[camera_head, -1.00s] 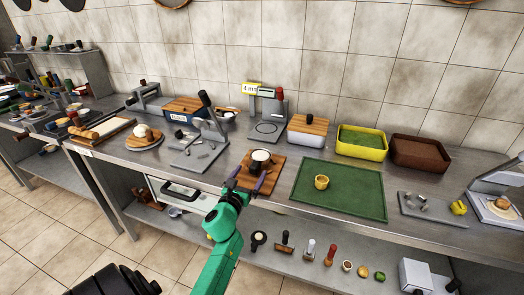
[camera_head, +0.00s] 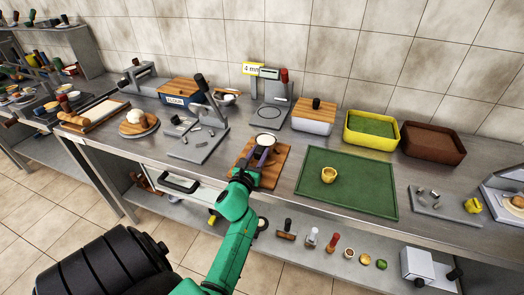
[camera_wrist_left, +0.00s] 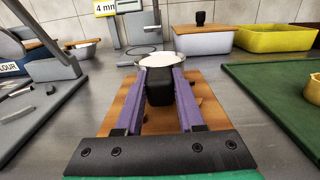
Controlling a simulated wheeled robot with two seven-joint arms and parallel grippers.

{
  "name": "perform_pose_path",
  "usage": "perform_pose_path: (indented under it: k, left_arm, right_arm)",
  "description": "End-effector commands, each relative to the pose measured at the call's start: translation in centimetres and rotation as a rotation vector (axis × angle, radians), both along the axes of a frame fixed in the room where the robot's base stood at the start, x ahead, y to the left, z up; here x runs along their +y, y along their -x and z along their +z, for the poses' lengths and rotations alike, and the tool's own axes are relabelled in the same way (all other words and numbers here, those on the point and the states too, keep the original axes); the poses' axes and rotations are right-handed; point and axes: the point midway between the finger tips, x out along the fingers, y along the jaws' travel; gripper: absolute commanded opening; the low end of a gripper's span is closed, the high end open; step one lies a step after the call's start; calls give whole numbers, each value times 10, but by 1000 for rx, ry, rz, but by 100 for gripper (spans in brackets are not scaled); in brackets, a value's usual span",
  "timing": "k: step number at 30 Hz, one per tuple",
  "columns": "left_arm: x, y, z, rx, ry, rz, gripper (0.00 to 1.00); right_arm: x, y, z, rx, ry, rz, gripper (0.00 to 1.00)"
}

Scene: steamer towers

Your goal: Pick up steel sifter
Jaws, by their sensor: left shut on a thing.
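The steel sifter (camera_head: 267,138) is a round metal bowl with white in it and a dark handle, at the wooden board (camera_head: 278,174) in the head view. In the left wrist view, its bright rim (camera_wrist_left: 150,58) lies just past the fingertips and its black handle (camera_wrist_left: 159,86) lies between the purple fingers. My left gripper (camera_head: 262,157) is shut on this handle; it also shows in the left wrist view (camera_wrist_left: 159,80). I cannot tell whether the sifter touches the board. My right gripper is not in view.
A green mat (camera_head: 350,192) with a small yellow cup (camera_head: 328,175) lies to the right. A grey plate with an upright handle (camera_head: 196,142) stands left. A scale (camera_head: 270,113), a wood-lidded container (camera_head: 313,120) and a yellow bin (camera_head: 370,141) stand behind.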

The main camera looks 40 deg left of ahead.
Motion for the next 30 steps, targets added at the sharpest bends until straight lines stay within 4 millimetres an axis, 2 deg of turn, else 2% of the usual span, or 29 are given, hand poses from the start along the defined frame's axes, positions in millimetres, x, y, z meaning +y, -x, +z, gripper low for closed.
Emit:
perform_pose_path:
  k: [11, 16, 20, 24, 27, 30]
  left_arm:
    - [0, -1, 2, 0, 1, -1, 0]
    - [0, 0, 23, 0, -6, -2, 0]
    - [-1, 0, 68, -1, -13, -6, 0]
    - [-1, -1, 126, -1, -12, -7, 0]
    - [-2, -1, 159, -1, -9, -8, 0]
    - [-2, 0, 182, 0, -5, -6, 0]
  right_arm:
    - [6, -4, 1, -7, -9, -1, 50]
    - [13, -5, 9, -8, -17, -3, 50]
    - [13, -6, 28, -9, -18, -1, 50]
    - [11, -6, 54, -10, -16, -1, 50]
    - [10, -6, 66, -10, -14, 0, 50]
    - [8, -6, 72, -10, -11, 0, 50]
